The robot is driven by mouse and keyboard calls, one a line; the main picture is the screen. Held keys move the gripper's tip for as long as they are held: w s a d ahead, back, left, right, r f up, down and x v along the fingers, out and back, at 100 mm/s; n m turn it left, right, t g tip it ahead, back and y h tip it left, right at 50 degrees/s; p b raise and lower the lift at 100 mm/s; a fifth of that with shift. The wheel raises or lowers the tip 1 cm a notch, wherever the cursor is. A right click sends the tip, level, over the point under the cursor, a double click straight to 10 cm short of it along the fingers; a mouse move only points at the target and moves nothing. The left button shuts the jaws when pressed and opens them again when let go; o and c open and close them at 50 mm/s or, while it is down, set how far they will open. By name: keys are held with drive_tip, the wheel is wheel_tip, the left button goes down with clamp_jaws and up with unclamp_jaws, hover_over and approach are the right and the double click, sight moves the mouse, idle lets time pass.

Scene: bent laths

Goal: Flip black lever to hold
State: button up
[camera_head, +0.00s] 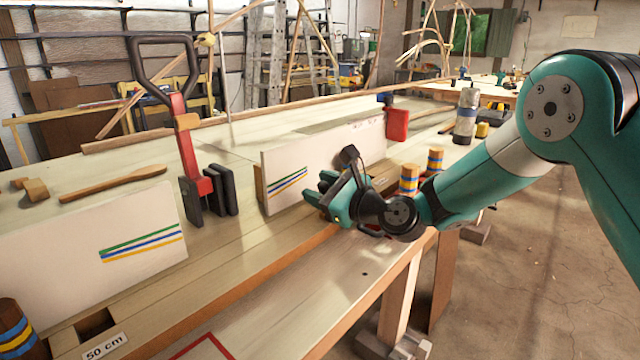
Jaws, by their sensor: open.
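A red upright clamp (183,150) stands at the left of the bench, with a black loop-shaped lever (165,68) at its top, pointing up. Black jaws (222,190) sit at its foot, in the gap between two pale boards. My gripper (318,198), teal and dark, is open at the face of the right pale board (330,150), well to the right of and below the lever. I cannot tell whether its fingers touch the board. Some red shows just behind my wrist, mostly hidden.
The left pale board (120,232) carries coloured stripes. A smaller red clamp (396,122) stands at the right board's far end. Striped wooden pegs (409,180) stand beside my forearm. The bench front has free room.

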drive_tip(key=shift+w+a, duration=0.15)
drive_tip(key=shift+a, duration=0.05)
clamp_jaws()
